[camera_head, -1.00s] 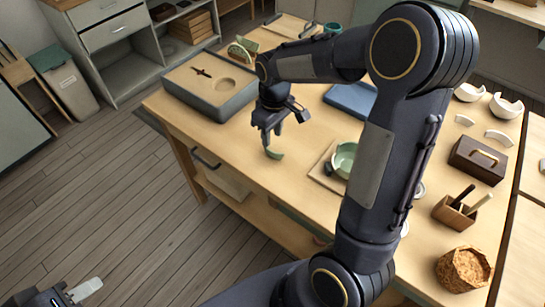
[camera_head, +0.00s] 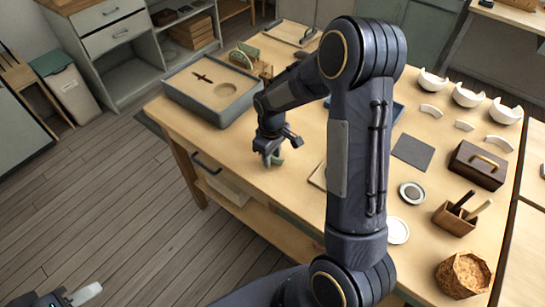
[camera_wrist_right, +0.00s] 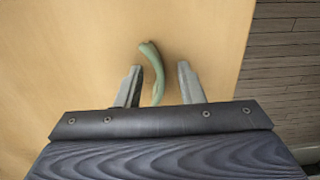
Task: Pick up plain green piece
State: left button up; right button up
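The plain green piece (camera_wrist_right: 155,75) is a curved, pale green shard on the bare wood near the table's front edge. In the wrist view it lies between the two fingers of my right gripper (camera_wrist_right: 160,84), with a gap on each side. My right gripper (camera_head: 270,160) is open and down at the tabletop, its fingers partly hiding the green piece (camera_head: 278,161) in the head view. My left gripper (camera_head: 75,297) is at the bottom left, away from the table; only one pale finger shows clearly.
White bowl pieces (camera_head: 467,97), a dark box (camera_head: 478,165) and a brush holder (camera_head: 455,217) stand at right. My arm hides the table's middle.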

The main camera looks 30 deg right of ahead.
grip_shut()
jog(key=shift+r, duration=0.1)
